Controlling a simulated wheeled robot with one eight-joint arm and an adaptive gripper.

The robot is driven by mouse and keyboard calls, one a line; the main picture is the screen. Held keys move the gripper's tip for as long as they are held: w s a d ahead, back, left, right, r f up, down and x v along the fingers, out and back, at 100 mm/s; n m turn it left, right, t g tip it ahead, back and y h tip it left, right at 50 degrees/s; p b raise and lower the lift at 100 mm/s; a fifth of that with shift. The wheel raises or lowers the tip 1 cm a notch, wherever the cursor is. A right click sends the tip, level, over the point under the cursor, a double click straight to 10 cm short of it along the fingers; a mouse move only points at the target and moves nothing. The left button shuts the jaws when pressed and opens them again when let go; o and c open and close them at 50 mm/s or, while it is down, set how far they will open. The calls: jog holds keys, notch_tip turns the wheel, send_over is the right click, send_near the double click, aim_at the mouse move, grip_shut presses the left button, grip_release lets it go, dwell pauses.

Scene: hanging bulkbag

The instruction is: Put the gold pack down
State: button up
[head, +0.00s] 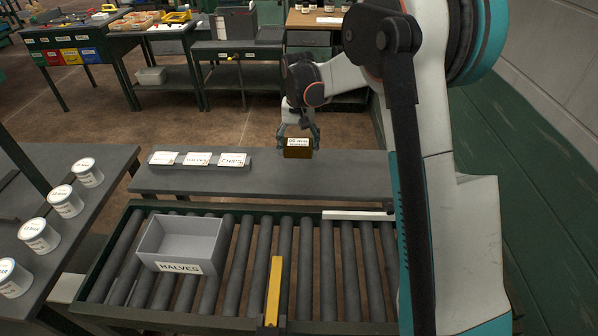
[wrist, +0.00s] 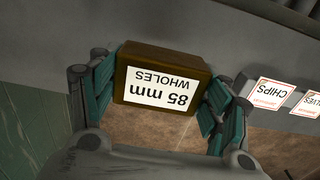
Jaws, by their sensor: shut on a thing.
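The gold pack (head: 298,153) is a small gold-brown box with a white label. In the wrist view the pack (wrist: 170,57) shows its label, "85 mm WHOLES", upside down. My gripper (head: 298,145) is shut on it, with a finger on each side. The pack is held near the far edge of the narrow grey table (head: 330,180), to the right of the label cards. I cannot tell exactly how high it is above the table.
Label cards, including CHIPS (head: 232,159) and HALVES (head: 198,159), stand in a rack on the table. A grey bin labelled HALVES (head: 182,240) sits on the roller conveyor (head: 345,270). Several white cans (head: 65,200) stand on the left bench.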

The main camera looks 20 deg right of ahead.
aim_at(298, 175)
notch_tip(298, 175, down, 9)
jog(key=shift+r+b, duration=0.1)
jog(key=shift+b, duration=1.05)
jog(key=shift+f, duration=0.25)
jog(key=o, duration=1.1)
